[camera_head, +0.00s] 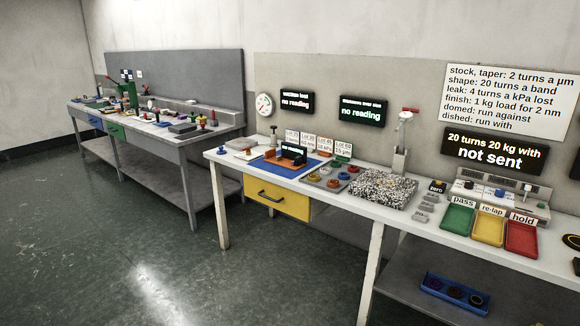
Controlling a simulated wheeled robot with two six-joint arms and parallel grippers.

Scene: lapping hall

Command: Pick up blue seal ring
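A small blue ring (343,175), which looks like the blue seal ring, sits on a grey tray (318,184) on the near white bench. Neither of my grippers is in view.
A speckled stone plate (383,189) is right of the tray, and a blue mat (270,169) is to its left. Green (457,218), yellow (488,226) and red (521,237) trays stand further right. A blue bin (425,287) of dark rings is on the lower shelf. The floor in front is clear.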

